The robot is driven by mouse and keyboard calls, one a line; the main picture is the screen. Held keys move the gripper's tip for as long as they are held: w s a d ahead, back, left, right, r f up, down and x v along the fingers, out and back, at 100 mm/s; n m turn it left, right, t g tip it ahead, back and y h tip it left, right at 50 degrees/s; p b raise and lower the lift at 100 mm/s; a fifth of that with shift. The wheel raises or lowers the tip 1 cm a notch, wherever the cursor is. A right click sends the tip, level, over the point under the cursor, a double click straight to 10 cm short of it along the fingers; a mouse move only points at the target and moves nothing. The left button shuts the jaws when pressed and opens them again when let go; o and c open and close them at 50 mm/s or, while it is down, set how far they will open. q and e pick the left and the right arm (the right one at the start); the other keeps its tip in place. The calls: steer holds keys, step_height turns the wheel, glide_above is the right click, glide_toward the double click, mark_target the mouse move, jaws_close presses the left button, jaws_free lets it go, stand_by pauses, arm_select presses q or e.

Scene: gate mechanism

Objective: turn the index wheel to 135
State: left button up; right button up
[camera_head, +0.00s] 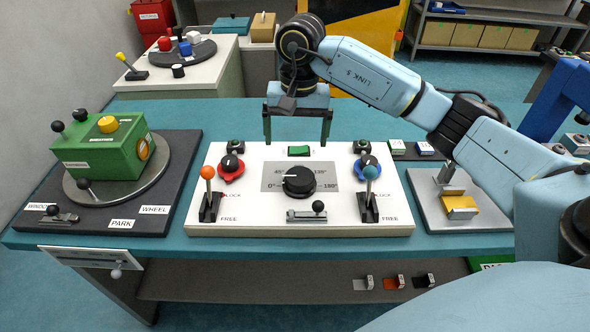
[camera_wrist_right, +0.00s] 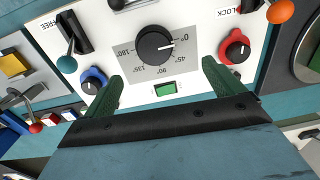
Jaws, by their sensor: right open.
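The index wheel, a round black knob (camera_head: 299,181), sits on a grey plate (camera_head: 270,170) marked 0° to 180° in the middle of the white panel. Its white mark points left, near 0°, in the head view. It also shows in the right wrist view (camera_wrist_right: 156,46), with the mark towards 0. My right gripper (camera_head: 298,138) is open and empty, above the far edge of the panel, beyond the knob and apart from it. Its two green fingers (camera_wrist_right: 163,85) spread wide in the right wrist view, with the knob ahead between them. My left gripper is out of view.
An orange-ball lever (camera_head: 207,173) and a teal-ball lever (camera_head: 370,174) flank the knob. Red (camera_head: 231,167) and blue (camera_head: 368,167) knobs stand behind them. A black-ball slide (camera_head: 318,207) lies in front. A green switch (camera_head: 299,151) lies behind the knob. A green box (camera_head: 97,154) stands left.

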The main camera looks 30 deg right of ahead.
mark_target(300, 176)
steer(key=f, duration=0.8)
steer(key=d+f, duration=0.1)
steer(key=f, duration=0.4)
steer(key=shift+c, duration=0.2)
steer(key=c, duration=0.9)
